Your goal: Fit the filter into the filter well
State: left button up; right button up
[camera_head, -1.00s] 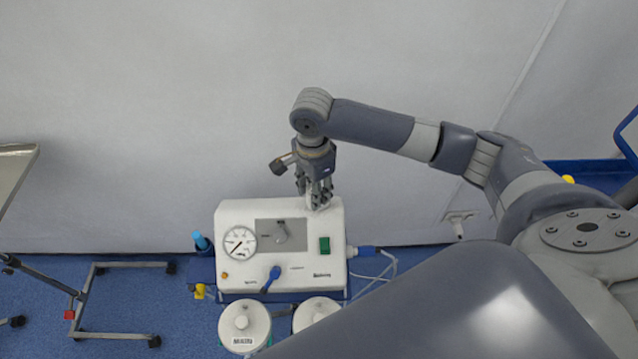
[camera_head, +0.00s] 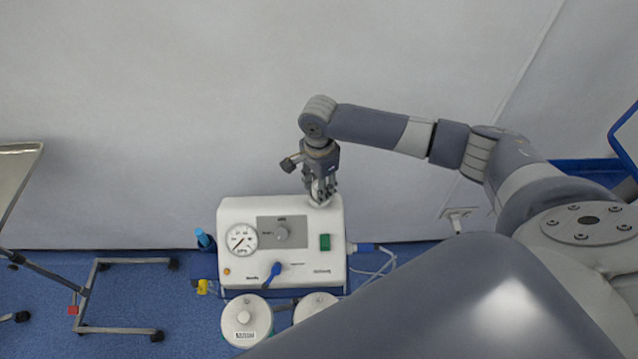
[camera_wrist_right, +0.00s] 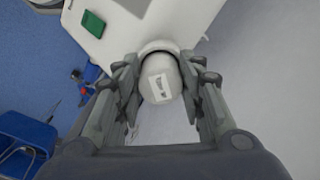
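The filter is a white cylinder with a pale rectangular label (camera_wrist_right: 161,80). In the right wrist view it sits between my right gripper's fingers, which press close on both its sides. A white ring (camera_wrist_right: 158,47) of the filter well shows behind it, on the corner of the white suction machine (camera_head: 232,279). The filter stands in line with this ring; how deep it sits is hidden. In the head view my right gripper (camera_head: 323,197) points down at the machine's back right corner, its fingers covering most of the filter. My left gripper is out of view.
Two round white canister lids stand in front, one at the left (camera_head: 246,319). A wall is close behind. A metal stand is at far left.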

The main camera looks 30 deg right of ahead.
jog(key=shift+o, duration=1.1)
jog(key=shift+r, duration=0.1)
notch_tip(320, 180, up, 12)
jog(key=b, duration=0.2)
